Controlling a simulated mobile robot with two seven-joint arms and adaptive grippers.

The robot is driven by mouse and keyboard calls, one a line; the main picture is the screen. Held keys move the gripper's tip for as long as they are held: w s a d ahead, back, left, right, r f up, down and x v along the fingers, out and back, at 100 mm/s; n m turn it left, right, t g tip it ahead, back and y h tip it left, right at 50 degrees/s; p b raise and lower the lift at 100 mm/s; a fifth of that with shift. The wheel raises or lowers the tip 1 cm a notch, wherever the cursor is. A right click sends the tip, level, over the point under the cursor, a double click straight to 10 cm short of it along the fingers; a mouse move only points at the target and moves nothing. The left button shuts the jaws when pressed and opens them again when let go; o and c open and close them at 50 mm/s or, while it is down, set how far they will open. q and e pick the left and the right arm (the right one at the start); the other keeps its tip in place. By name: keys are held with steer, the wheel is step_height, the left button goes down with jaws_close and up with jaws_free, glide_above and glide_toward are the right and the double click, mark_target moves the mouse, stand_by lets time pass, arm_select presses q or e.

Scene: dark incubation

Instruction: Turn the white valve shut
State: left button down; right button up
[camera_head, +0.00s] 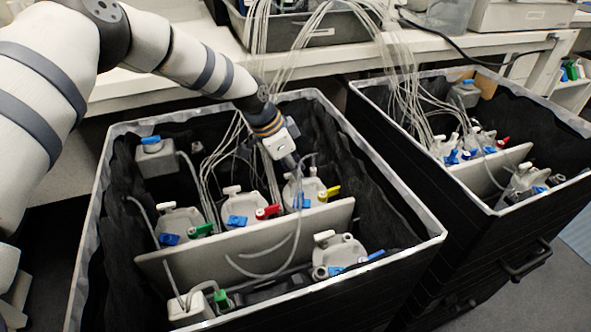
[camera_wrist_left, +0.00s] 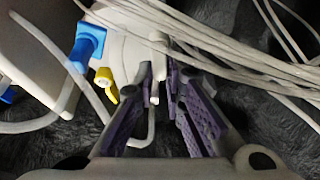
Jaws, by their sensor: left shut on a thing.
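My left gripper (camera_head: 290,160) reaches down into the near black-lined box, over the rightmost white bottle cap (camera_head: 300,190) of the row behind the divider. In the left wrist view the purple-padded fingers (camera_wrist_left: 163,88) of my left gripper are close together around the slim white valve (camera_wrist_left: 157,66) on that cap, and I take them as shut on it. A blue valve (camera_wrist_left: 88,42) and a yellow valve (camera_wrist_left: 105,84) sit on the same cap, to the left of the fingers. In the head view the gripper partly hides the white valve. My right gripper is not in view.
White tubes (camera_wrist_left: 215,55) run close by the fingers. A grey divider (camera_head: 240,245) crosses the box in front of the caps. Other caps with green (camera_head: 200,231) and red (camera_head: 268,211) valves stand left. A second black box (camera_head: 480,230) stands to the right.

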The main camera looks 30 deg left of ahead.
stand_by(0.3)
arm_select(q)
steer(key=c, duration=1.6)
jaws_free()
steer(key=shift+c, duration=0.2)
